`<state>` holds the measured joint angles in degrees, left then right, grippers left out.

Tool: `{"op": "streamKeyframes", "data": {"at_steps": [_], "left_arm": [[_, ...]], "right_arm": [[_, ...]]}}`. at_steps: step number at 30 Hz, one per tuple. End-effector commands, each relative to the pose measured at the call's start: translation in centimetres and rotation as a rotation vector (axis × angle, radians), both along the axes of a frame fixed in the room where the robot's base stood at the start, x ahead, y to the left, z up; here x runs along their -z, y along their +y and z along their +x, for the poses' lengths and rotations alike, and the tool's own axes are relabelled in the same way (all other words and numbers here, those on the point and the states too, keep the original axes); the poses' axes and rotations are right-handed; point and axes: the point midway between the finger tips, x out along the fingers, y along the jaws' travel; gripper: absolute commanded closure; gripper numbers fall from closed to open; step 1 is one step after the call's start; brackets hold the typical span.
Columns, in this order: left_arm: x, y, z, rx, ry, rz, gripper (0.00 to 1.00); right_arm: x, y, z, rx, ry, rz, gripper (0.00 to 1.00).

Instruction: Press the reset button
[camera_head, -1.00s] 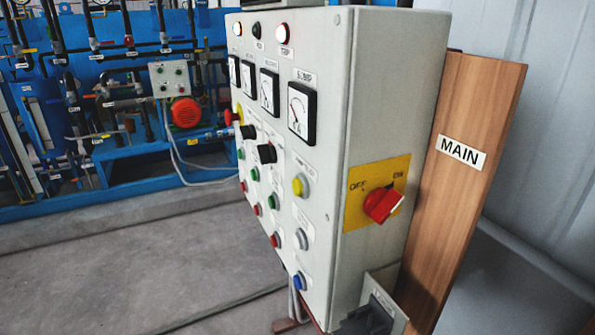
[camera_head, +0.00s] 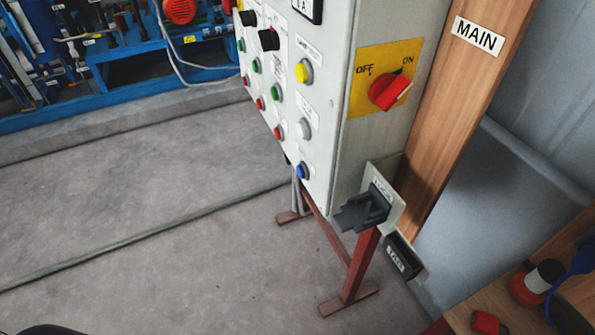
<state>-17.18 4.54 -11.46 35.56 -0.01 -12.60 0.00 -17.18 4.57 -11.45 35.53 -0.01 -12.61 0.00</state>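The control panel (camera_head: 345,130) is a light grey box seen at an angle, with its button face turned to the left. That face bears a yellow button (camera_head: 304,71), a white-grey button (camera_head: 303,128) and a blue button (camera_head: 302,170) in the column nearest me, the blue one lowest. Green buttons (camera_head: 277,92) and red buttons (camera_head: 279,132) sit in the columns farther off. The small labels are too blurred to read, so I cannot tell which button is marked reset. Neither of my grippers shows.
A wooden board (camera_head: 470,95) marked MAIN stands behind. A table (camera_head: 465,315) with items is at lower right. Grey floor (camera_head: 170,240) lies clear at left.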

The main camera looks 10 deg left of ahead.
Motion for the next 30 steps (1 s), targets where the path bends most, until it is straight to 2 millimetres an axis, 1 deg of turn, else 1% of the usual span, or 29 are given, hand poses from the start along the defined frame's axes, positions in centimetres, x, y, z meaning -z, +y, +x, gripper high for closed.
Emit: {"op": "streamKeyframes", "data": {"at_steps": [1,6,7,30], "left_arm": [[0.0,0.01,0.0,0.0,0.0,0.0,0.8],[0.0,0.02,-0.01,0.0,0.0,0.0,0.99],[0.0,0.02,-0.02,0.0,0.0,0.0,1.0],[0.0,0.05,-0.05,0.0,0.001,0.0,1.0]], "right_arm": [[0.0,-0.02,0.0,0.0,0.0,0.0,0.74],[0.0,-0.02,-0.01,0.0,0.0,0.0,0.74],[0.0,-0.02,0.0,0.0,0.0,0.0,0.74],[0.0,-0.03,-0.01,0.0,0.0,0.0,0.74]]}}
